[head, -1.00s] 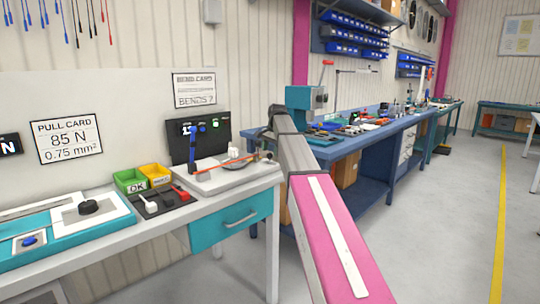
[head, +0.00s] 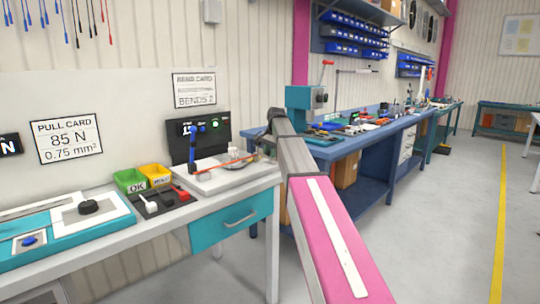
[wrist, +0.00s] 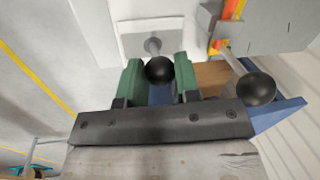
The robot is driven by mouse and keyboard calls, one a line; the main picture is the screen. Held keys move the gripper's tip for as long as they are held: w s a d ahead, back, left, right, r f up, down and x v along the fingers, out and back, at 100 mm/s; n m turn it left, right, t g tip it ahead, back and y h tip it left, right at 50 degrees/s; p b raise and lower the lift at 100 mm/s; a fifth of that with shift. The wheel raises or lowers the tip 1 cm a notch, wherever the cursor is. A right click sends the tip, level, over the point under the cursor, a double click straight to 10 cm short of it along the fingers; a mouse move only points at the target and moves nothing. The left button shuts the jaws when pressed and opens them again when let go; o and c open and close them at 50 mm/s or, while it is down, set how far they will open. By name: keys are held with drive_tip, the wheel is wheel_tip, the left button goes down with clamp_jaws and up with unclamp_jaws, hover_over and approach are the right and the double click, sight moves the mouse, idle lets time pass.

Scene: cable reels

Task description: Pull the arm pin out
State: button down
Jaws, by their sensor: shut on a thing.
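The arm pin's black ball knob (wrist: 158,73) shows in the wrist view, with a short grey shaft running to a white plate (wrist: 150,32). My gripper (wrist: 157,86) has its green fingers on either side of the knob and is shut on it. How much of the shaft is inside the plate cannot be seen. In the head view the fingers and the pin are hidden or too small to tell; the bending fixture (head: 215,182) with a long orange rod stands on the white bench by my arm's far end.
A second black ball knob (wrist: 256,88) on a grey rod is close to the right of my gripper. An orange-and-red part (wrist: 230,18) is above it. Green and yellow bins (head: 130,182) stand left of the fixture. A blue bench (head: 372,148) is behind my arm.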

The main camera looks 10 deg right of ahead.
drive_tip(key=shift+r, duration=1)
drive_tip(key=c, duration=0.8)
unclamp_jaws()
drive_tip(key=shift+r, duration=0.1)
drive_tip(key=r, duration=0.3)
drive_tip(key=s+d+r, duration=0.1)
drive_tip(key=r, duration=0.6)
drive_tip(key=shift+s+d+r, duration=0.2)
drive_tip(key=shift+d, duration=0.1)
